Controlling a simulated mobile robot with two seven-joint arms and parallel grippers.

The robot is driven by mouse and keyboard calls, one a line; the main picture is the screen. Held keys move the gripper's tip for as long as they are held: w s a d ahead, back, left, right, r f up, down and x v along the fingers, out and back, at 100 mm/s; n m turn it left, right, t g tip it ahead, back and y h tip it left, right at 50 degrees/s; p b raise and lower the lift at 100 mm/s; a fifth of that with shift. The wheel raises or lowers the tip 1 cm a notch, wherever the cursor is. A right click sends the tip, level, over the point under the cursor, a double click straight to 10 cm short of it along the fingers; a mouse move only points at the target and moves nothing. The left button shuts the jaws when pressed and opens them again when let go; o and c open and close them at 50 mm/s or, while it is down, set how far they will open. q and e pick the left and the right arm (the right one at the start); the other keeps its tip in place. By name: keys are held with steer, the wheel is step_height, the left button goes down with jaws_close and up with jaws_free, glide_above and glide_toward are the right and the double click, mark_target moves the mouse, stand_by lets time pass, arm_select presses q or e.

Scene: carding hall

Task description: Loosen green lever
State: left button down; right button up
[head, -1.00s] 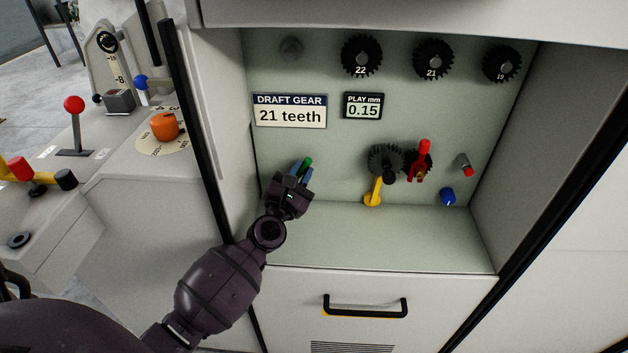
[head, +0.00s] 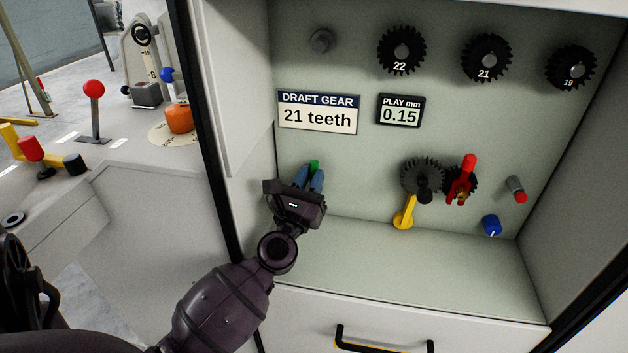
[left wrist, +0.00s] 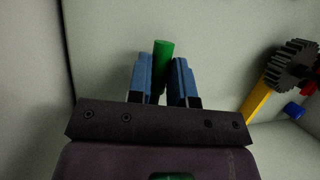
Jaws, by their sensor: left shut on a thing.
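The green lever (head: 314,166) stands at the lower left of the cabinet's back wall; only its top shows in the head view. In the left wrist view the green lever (left wrist: 163,58) rises between two blue fingers. My left gripper (head: 309,178) is shut on the green lever, and it also shows in the left wrist view (left wrist: 162,80). The gripper body hides the lever's lower part. My right gripper is in neither view.
Right of the lever are a yellow lever (head: 404,213), meshed dark gears (head: 422,175), a red lever (head: 468,168) and a blue knob (head: 491,225). Gears hang above. A "21 teeth" sign (head: 318,112) and a 0.15 play display (head: 400,111) are on the wall. The cabinet's left wall is close.

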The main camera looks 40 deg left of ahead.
arm_select(q)
steer(key=shift+f, duration=0.1)
steer(key=c, duration=1)
jaws_free()
steer(key=shift+c, duration=0.2)
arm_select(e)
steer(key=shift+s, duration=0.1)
arm_select(q)
steer(key=b+v, duration=0.1)
steer(key=v, duration=0.9)
steer(key=shift+s+b, duration=0.1)
steer(key=shift+b, duration=0.2)
steer(key=shift+s+d, duration=0.1)
steer(key=shift+s, duration=0.2)
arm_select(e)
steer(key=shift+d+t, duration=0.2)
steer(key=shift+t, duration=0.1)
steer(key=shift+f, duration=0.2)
